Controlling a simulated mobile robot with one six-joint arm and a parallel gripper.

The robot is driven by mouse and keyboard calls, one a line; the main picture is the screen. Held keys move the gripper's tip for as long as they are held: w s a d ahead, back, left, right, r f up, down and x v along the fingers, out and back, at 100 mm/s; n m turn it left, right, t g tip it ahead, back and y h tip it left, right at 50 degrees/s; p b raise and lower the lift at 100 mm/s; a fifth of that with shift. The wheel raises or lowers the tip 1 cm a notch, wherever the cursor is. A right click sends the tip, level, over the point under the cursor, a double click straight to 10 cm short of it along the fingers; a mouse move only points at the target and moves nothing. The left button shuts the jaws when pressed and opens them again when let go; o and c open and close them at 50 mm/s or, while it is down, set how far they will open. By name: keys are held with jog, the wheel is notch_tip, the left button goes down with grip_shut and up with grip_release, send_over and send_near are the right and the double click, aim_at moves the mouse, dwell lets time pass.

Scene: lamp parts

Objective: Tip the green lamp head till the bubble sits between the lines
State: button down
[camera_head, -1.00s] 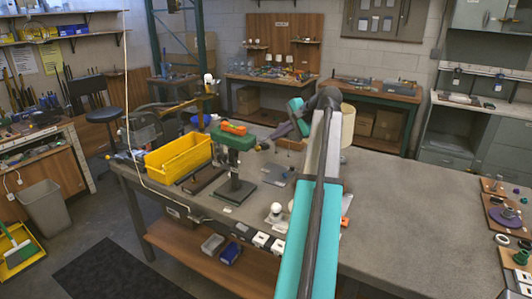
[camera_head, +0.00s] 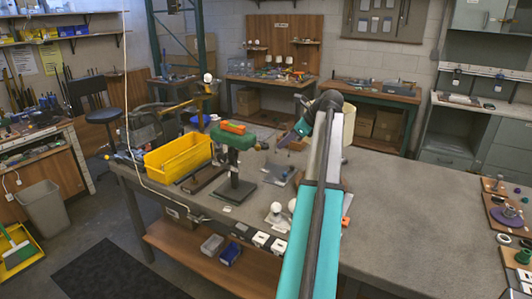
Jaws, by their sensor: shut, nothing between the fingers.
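The green lamp head (camera_head: 230,139) sits on top of a dark post (camera_head: 235,168) with a flat black base on the grey workbench (camera_head: 420,185). An orange piece (camera_head: 232,128) lies along the top of the head; the bubble and its lines are too small to make out. My gripper (camera_head: 286,140) is to the right of the lamp head and apart from it. It is shut and empty, pointing down and left, partly behind my arm.
A yellow bin (camera_head: 178,157) stands left of the lamp on the bench. White bulbs (camera_head: 276,213) stand near the front edge, beside my arm. A pale cylinder (camera_head: 348,125) is behind my arm. The bench's right half is mostly clear.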

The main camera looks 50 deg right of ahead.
jog(key=shift+s+d+f, duration=0.1)
jog(key=shift+d+f, duration=0.2)
jog(key=shift+f, duration=0.55)
jog(key=w+a+f+p, duration=0.1)
jog(key=w+f+p, duration=0.2)
jog(key=w, duration=0.5)
jog(key=shift+w+f, duration=0.25)
jog(key=shift+f, duration=0.25)
jog(key=shift+p, duration=0.3)
jog(key=shift+w+a+r+p, duration=0.1)
jog(key=shift+w+r+p, duration=0.1)
jog(key=shift+r+p, duration=0.25)
jog(key=shift+w+r+p, duration=0.2)
jog(key=shift+r+p, duration=0.2)
jog(key=shift+r, duration=0.05)
jog(key=shift+f, duration=0.1)
